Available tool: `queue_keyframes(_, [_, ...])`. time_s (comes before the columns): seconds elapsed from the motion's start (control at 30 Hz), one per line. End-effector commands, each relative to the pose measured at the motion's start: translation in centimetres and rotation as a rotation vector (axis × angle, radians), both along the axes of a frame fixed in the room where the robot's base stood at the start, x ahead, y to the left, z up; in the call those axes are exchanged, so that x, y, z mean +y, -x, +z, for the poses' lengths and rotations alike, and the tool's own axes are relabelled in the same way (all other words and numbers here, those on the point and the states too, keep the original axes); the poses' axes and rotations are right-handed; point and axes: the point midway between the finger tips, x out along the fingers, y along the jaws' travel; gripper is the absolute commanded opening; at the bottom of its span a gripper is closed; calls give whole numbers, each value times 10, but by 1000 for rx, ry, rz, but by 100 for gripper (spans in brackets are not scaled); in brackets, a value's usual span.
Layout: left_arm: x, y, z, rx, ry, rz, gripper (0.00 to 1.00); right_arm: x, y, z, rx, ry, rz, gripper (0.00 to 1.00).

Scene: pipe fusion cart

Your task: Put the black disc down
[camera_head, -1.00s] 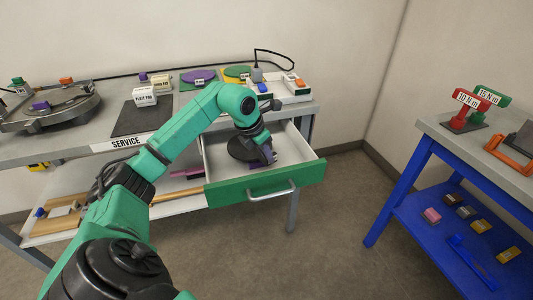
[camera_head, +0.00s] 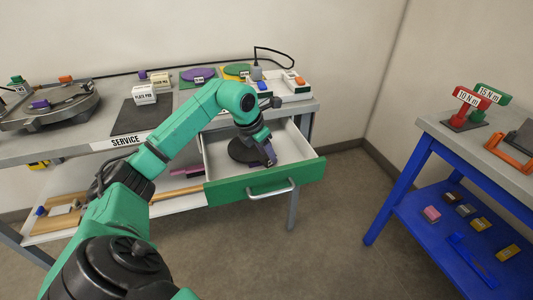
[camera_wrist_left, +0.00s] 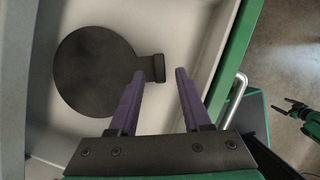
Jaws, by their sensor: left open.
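The black disc (camera_head: 244,153) lies flat on the floor of the open drawer, a short tab on its side. In the left wrist view the disc (camera_wrist_left: 95,70) shows whole, with its tab (camera_wrist_left: 150,68) pointing toward my fingers. My left gripper (camera_head: 268,158) is over the drawer at the disc's right side. In the left wrist view its two purple fingers (camera_wrist_left: 165,80) are apart with nothing between them; the tab is just beyond the left fingertip. Whether they touch is unclear. My right gripper (camera_wrist_left: 296,112) shows small at the right edge of that view, its jaw state unclear.
The green-fronted drawer (camera_head: 265,184) is pulled out, with bare white floor right of the disc. The workbench above holds a dark mat (camera_head: 140,118), labelled blocks, coloured discs and a white device. A blue cart (camera_head: 412,190) stands at the right.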

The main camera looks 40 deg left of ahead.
Motion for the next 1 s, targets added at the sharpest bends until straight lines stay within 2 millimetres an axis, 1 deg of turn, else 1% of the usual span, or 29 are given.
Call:
queue_keyframes(0.03, [2,3,12,-6,-5,0,48,0,0,-1,0,0,0,100])
queue_keyframes(0.23, [7,25,66,-6,-5,0,48,0,0,0,0,0,0,100])
queue_keyframes(0.3, [8,32,83,-6,-4,1,48,0,0,1,0,0,0,100])
queue_keyframes(0.4, [9,39,100,-5,-3,1,48,0,0,3,0,0,1,100])
queue_keyframes(0.53, [9,44,108,-1,-2,1,48,0,0,4,0,0,1,100])
queue_keyframes(1.0, [9,44,108,-1,-2,1,48,0,0,4,0,0,2,100])
